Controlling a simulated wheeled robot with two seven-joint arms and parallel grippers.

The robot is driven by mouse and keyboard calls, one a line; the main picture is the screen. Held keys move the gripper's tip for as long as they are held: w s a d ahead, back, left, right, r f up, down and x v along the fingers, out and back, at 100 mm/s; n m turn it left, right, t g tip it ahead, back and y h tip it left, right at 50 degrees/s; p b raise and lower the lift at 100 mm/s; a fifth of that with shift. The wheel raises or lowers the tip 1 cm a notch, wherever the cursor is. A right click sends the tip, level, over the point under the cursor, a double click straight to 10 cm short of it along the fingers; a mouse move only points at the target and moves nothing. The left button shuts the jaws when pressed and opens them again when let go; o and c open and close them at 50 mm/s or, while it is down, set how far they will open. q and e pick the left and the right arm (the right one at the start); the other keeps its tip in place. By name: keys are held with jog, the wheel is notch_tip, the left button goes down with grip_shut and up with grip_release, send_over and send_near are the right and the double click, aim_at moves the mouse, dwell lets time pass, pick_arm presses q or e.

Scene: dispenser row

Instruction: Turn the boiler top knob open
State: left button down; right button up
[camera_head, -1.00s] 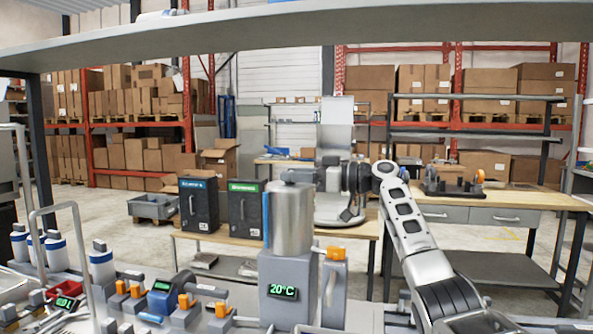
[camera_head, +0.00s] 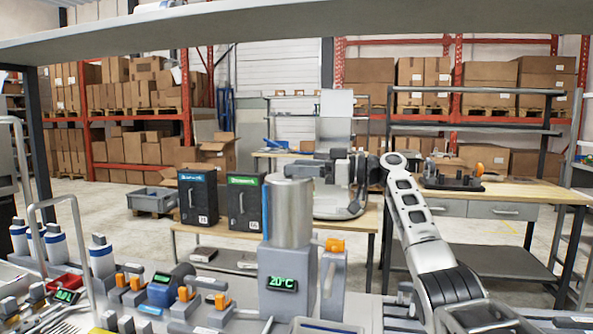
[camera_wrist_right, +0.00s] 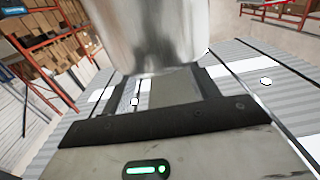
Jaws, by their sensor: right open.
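The boiler is a silver cylinder (camera_head: 290,215) on a grey base with a green "20°C" display (camera_head: 282,284). My right gripper (camera_head: 304,169) is level with the cylinder's top rim in the head view, reaching in from the right. It is open. I cannot make out the top knob; the gripper overlaps the top of the boiler there. In the right wrist view the shiny cylinder (camera_wrist_right: 150,35) fills the upper middle, just beyond my dark gripper parts. Whether the fingers touch anything is unclear. My left gripper does not show.
An orange-topped grey tap part (camera_head: 335,245) stands right beside the boiler. Several dispensers with orange knobs (camera_head: 186,293) and white-blue bottles (camera_head: 101,256) crowd the left. Two dark boxes (camera_head: 245,205) stand on a table behind. A shelf edge (camera_head: 300,22) spans overhead.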

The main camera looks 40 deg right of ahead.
jog(key=b+v, duration=0.3)
jog(key=v, duration=1.1)
jog(key=shift+b, duration=0.3)
jog(key=shift+s+d, duration=0.1)
